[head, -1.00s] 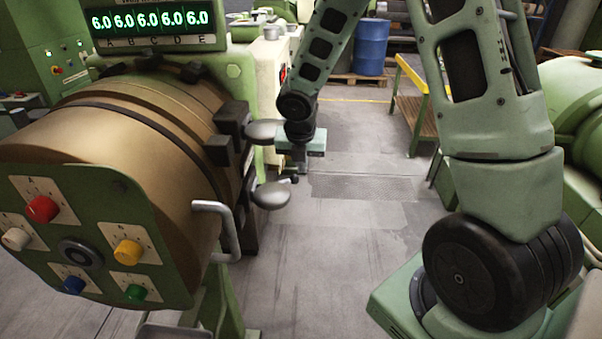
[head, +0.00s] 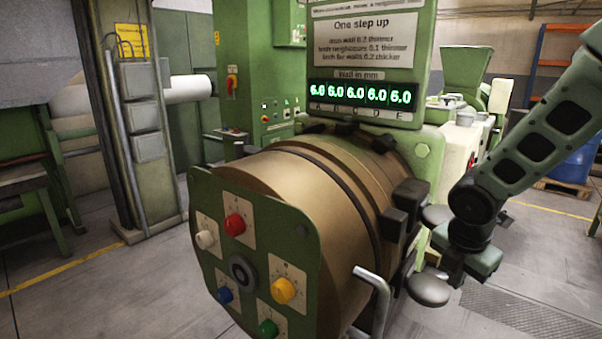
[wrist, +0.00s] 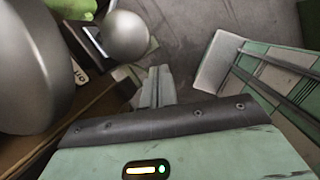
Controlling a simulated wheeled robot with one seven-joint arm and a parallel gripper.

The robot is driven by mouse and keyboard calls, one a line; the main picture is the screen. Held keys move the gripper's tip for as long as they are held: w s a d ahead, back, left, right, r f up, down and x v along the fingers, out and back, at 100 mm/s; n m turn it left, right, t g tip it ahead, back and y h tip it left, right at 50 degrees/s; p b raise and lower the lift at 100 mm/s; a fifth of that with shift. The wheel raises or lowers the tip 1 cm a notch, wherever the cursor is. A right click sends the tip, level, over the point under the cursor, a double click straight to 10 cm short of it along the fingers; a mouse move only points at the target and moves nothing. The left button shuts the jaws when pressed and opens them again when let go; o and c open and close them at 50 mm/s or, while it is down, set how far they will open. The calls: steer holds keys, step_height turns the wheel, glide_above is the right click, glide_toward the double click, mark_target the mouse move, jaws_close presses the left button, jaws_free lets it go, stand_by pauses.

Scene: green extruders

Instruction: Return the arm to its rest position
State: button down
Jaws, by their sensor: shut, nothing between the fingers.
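My arm (head: 535,140) reaches down from the right edge of the head view, green with dark cut-outs. My gripper (head: 468,268) hangs at its end, just right of the extruder's grey rounded handles, which partly cover it; its fingertips do not show clearly there. In the wrist view my gripper (wrist: 158,75) points away over the grey floor with its fingers together and nothing between them. A grey rounded handle (wrist: 126,36) is close on its left; I cannot tell the exact gap.
The extruder's brass drum (head: 300,190) carries a green panel (head: 308,295) with several coloured knobs. Above it a lit wall display (head: 364,92) sits under a "One step up" sign (head: 365,35). A blue barrel (head: 575,165) stands behind my arm. Floor (head: 110,290) at left is open.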

steer(key=s+a+f+m+g+y+b, duration=0.1)
steer(key=s+a+m+b, duration=0.3)
steer(key=s+a+m, duration=0.4)
steer(key=s+a+f+m+g+y+b, duration=0.1)
steer(key=s+a+f+m+b, duration=0.3)
steer(key=s, duration=1.1)
steer(key=a+m+b, duration=0.1)
steer(key=a+m, duration=0.2)
steer(key=a, duration=0.3)
steer(key=shift+s+a+m, duration=0.25)
steer(key=shift+s+m, duration=0.05)
steer(key=shift+m, duration=0.1)
